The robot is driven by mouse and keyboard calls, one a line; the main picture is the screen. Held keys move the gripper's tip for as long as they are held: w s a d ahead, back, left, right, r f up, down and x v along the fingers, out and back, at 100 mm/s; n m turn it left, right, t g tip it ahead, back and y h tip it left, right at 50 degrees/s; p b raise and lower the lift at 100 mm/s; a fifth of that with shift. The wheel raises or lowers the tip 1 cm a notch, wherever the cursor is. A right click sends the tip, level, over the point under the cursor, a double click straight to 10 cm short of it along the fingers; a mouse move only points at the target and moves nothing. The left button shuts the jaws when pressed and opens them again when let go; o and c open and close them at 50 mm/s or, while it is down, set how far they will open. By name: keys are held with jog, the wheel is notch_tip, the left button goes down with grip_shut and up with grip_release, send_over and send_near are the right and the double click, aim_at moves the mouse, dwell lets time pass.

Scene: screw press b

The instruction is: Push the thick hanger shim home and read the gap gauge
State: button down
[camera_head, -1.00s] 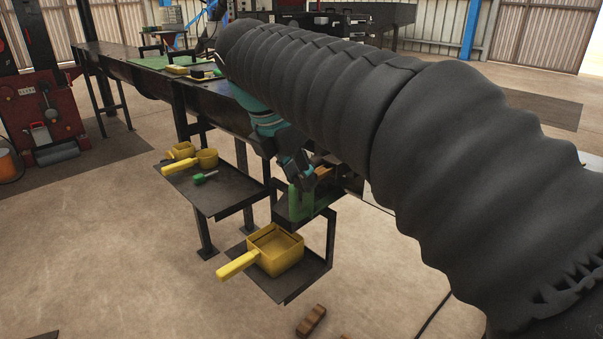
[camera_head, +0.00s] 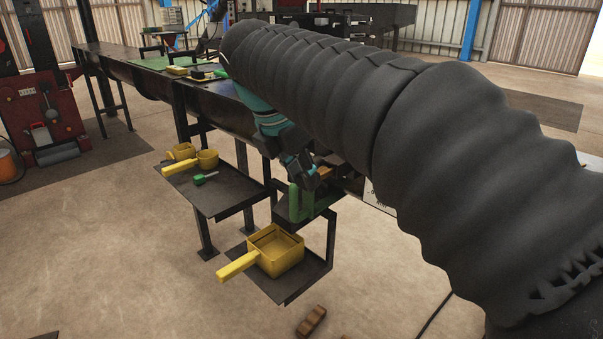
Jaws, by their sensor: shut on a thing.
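My gripper (camera_head: 303,179) is low beside the long dark bench, over a small dark shelf. It points down at green upright pieces (camera_head: 295,202) on that shelf. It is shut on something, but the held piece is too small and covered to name. I cannot tell whether the fingers touch the green pieces. A brown-orange piece (camera_head: 325,172) shows just behind the gripper. I cannot make out the thick hanger shim or the gap gauge; my large dark arm sleeve covers much of the right side.
A yellow long-handled box (camera_head: 275,250) sits on a low tray below the gripper. Yellow scoops (camera_head: 206,158) and a green-handled tool (camera_head: 204,179) lie on another tray to the left. A brown block (camera_head: 311,321) lies on the floor. Open floor is at the lower left.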

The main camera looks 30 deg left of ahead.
jog(key=shift+w+d, duration=0.3)
jog(key=shift+w, duration=0.5)
jog(key=c, duration=0.8)
grip_release()
jog(key=shift+o, duration=0.2)
jog(key=shift+r, duration=0.1)
jog(key=v, duration=1.2)
jog(key=shift+a, duration=0.15)
